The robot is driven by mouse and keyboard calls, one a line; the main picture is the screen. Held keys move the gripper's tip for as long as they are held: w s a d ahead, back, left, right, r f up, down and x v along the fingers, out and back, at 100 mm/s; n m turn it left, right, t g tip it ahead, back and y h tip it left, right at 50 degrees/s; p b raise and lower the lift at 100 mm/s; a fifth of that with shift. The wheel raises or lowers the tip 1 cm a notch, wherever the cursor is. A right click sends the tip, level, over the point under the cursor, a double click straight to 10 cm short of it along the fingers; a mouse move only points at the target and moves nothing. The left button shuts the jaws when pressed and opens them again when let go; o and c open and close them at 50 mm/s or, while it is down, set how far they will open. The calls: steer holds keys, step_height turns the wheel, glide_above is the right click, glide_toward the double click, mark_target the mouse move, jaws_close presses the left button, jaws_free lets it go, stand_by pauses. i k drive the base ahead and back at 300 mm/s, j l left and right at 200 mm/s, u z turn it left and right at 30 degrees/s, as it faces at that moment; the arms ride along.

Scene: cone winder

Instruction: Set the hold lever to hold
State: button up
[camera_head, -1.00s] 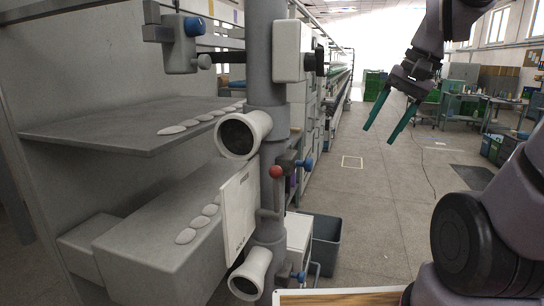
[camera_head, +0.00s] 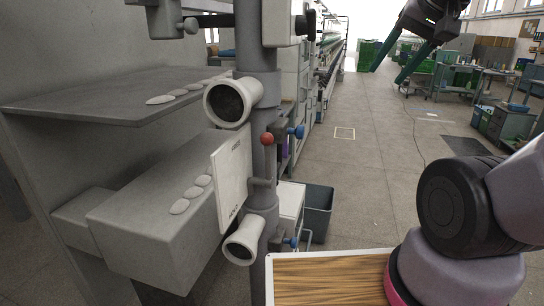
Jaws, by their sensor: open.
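The hold lever is a grey rod with a red ball knob (camera_head: 267,139) on the grey upright post, and its knob points up. Beside it on the left is a white label plate (camera_head: 231,180) with small lettering near its top and bottom; the bottom word looks like HOLD. My gripper (camera_head: 388,75) is at the top right, with two green fingers spread apart and nothing between them. It is well to the right of the lever and higher in the picture, touching nothing.
White round ports (camera_head: 232,102) stick out of the post above and below the plate. Blue knobs (camera_head: 298,131) sit to the right of the lever. A grey bin (camera_head: 318,213) stands on the floor behind. A wooden-topped surface (camera_head: 328,278) is at the bottom. The aisle on the right is open.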

mark_target(266, 138)
steer(key=k+j, duration=0.8)
steer(key=j, duration=0.1)
